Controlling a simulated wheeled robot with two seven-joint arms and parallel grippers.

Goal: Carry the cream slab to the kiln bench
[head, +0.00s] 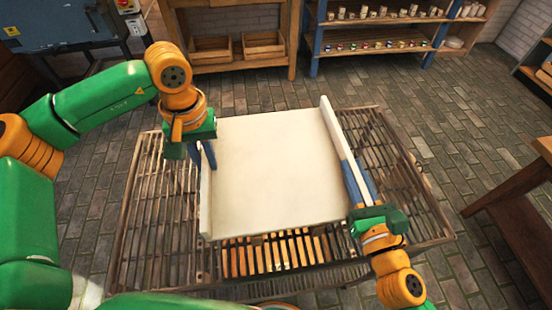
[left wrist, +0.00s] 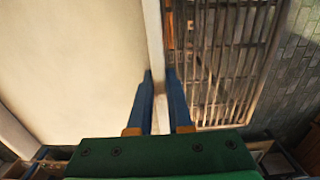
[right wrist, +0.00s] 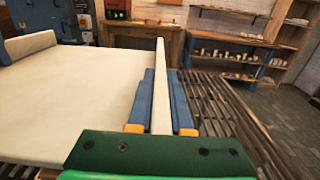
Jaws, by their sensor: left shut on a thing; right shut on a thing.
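The cream slab (head: 270,170) is a wide flat board with a raised rim along its left and right sides. It lies level over a slatted rack in the head view. My left gripper (head: 207,160) is shut on the slab's left rim; in the left wrist view its blue fingers (left wrist: 159,95) stand on both sides of that rim. My right gripper (head: 358,180) is shut on the right rim near its front end; the right wrist view shows its fingers (right wrist: 160,95) astride the rim. I cannot tell whether the slab touches the rack.
The slatted rack (head: 140,225) extends past the slab on both sides. A wooden table (head: 520,185) stands at the right. Shelves with small pots (head: 375,45), a wooden bench with trays (head: 240,45) and a blue-grey machine (head: 65,35) are at the back. Brick floor lies between.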

